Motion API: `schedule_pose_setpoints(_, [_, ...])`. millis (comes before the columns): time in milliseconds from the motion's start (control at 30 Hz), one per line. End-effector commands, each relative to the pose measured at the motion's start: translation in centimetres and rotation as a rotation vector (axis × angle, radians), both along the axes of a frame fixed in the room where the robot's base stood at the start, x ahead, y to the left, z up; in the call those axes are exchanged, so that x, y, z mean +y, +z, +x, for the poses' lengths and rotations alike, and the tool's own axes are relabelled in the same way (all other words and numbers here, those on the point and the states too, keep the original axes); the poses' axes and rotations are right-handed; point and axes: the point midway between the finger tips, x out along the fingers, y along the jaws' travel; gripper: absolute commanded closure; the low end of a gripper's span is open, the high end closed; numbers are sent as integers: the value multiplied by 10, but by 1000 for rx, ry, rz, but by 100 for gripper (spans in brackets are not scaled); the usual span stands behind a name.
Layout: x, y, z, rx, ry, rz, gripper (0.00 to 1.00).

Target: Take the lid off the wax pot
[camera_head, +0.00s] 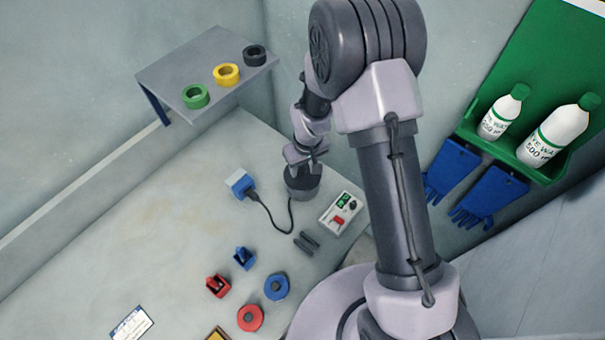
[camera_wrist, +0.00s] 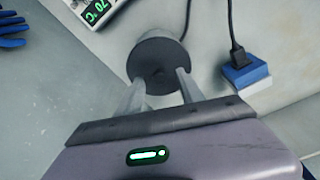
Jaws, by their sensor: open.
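My gripper (camera_wrist: 160,76) is open, pointing down at the lid, with one finger to each side of the knob. In the head view my gripper (camera_head: 304,167) is right above the pot. I cannot tell whether the fingertips touch the lid.
A white controller (camera_head: 341,213) with a green display is right of the pot. A blue and white plug block (camera_head: 239,184) is left. Red and blue parts (camera_head: 250,317) lie nearer. A raised shelf (camera_head: 170,72) holds three rings.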

Motion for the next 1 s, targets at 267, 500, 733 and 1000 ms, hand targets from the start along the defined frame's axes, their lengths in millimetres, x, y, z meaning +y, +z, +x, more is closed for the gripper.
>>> schedule_pose_setpoints(267, [1, -16, 3, -1, 0, 0, 55])
schedule_pose_setpoints(500, [1, -16, 3, -1, -1, 1, 90])
schedule_pose_setpoints(733, [1, -16, 3, -2, -1, 1, 100])
schedule_pose_setpoints(1000, [1, -8, 4, -3, -1, 0, 100])
